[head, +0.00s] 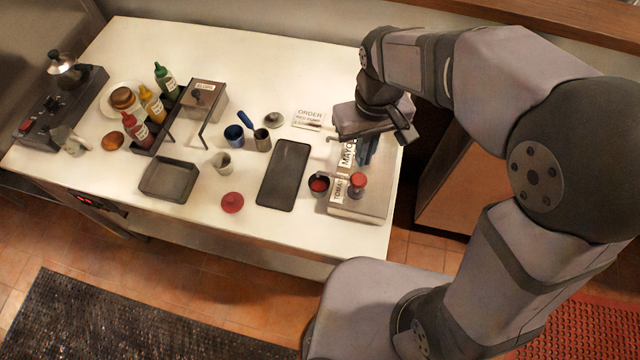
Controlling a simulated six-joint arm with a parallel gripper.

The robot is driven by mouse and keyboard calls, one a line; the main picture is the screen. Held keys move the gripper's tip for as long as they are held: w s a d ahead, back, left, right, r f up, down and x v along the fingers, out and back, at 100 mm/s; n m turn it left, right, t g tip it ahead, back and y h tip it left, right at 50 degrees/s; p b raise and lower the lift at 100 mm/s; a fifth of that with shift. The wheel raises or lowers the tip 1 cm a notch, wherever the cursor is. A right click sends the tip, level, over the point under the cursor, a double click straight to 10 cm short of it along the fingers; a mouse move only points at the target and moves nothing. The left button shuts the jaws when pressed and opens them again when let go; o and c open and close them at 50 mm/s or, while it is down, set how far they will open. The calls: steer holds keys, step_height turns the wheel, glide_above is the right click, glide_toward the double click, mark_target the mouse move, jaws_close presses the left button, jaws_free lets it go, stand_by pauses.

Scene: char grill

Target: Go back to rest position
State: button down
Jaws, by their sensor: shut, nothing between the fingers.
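My gripper (340,138) hangs at the end of my bent arm, over the right part of the white table. It is shut and empty. It is above the sauce station (372,202), whose labels read MAYO and TOMATO, and it hides part of the station's far end. A dark blue object (366,150) shows just below the gripper. I cannot tell whether the gripper touches anything there.
A red-topped pump (357,184) and a small cup of red sauce (319,186) stand near the gripper. An order card (309,117) lies to its left. A dark tray (284,175), cups and bottles fill the table further left.

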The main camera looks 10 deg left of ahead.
steer(key=shift+w, duration=0.1)
steer(key=s+d+f+m+b, duration=0.1)
steer(key=s+d+f+m, duration=0.2)
steer(key=d, duration=0.5)
steer(key=s+d+f+m+b, duration=0.2)
steer(key=s+d+f+m, duration=0.1)
steer(key=d, duration=0.5)
steer(key=shift+s+f+b, duration=0.3)
steer(key=shift+s+f, duration=0.55)
steer(key=shift+f, duration=0.05)
